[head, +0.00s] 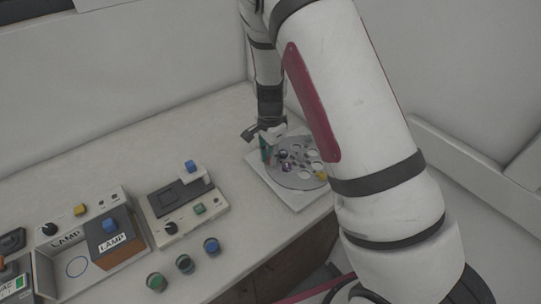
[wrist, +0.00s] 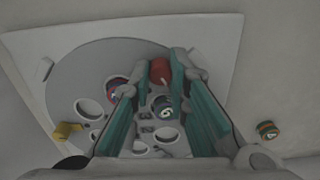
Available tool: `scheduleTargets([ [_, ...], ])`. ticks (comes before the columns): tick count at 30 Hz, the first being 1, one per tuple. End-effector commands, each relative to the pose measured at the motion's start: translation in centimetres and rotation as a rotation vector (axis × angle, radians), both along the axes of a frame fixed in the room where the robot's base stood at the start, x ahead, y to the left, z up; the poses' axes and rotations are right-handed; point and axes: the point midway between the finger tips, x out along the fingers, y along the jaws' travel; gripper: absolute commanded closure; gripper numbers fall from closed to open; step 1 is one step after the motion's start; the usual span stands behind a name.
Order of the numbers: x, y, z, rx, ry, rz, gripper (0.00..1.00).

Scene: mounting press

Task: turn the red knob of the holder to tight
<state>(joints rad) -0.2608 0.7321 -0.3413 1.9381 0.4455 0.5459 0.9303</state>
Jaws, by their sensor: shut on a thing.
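The holder (head: 298,181) is a grey round disc with several holes, on a white square plate at the back right of the bench. It also fills much of the wrist view (wrist: 65,75). The red knob (wrist: 160,71) stands on the disc near its edge, between the tips of my gripper (wrist: 168,70). The teal fingers are shut on it from both sides. In the head view my gripper (head: 268,150) is over the holder's left side, and the knob is hidden there. Which way the knob is turned cannot be told.
A yellow part (wrist: 67,130) sits at the disc's edge. A small round piece (wrist: 267,130) lies beside the plate. A device with a blue knob (head: 190,166), a lamp box (head: 109,240) and several round pieces (head: 184,263) stand to the left. A wall is behind.

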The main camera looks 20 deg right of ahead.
Motion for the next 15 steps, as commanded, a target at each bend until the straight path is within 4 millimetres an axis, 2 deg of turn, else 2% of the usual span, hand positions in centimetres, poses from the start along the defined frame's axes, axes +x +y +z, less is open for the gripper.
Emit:
scheduleTargets([
  [15,0.03,0.04,0.04,-0.001,-0.001,-0.488,1.00],
])
